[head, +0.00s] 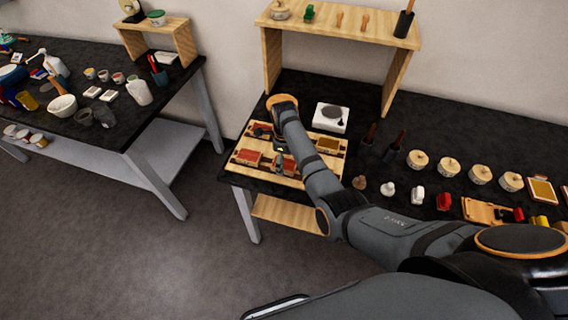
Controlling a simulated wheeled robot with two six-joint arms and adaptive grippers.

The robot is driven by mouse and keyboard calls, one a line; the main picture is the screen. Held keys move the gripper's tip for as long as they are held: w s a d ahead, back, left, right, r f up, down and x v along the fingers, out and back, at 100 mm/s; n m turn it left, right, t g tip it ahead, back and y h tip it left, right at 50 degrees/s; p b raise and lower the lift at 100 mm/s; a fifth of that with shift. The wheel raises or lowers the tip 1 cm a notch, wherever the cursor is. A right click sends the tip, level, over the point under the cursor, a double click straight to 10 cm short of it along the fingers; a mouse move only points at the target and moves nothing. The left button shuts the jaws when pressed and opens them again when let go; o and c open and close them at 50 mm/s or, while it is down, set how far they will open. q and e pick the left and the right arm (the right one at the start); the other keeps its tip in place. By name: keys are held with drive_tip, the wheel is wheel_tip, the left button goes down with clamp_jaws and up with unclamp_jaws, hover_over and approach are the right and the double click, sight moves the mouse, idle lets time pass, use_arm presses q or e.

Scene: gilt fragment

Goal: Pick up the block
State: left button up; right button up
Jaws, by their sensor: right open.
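A light wooden tray (238,168) lies at the left end of the right-hand dark table. It holds several blocks in dark holders. A red block (248,157) is at its front left and another red block (285,164) at its front middle. A gold-brown block (327,145) is at the right. My right gripper (280,161) is open over the middle of the tray, close to the front-middle red block. I cannot tell whether they touch. My left gripper is out of view.
A white square dish (331,117) stands behind the tray. Dark holders with tools (392,148) and a row of round wooden-topped jars (449,166) stand to the right. A wooden shelf (340,28) rises behind. A second cluttered table (100,125) is at left, with open floor between.

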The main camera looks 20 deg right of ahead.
drive_tip(key=shift+f, duration=0.7)
drive_tip(key=c, duration=1.3)
drive_tip(key=shift+o, duration=0.2)
drive_tip(key=shift+r, duration=0.15)
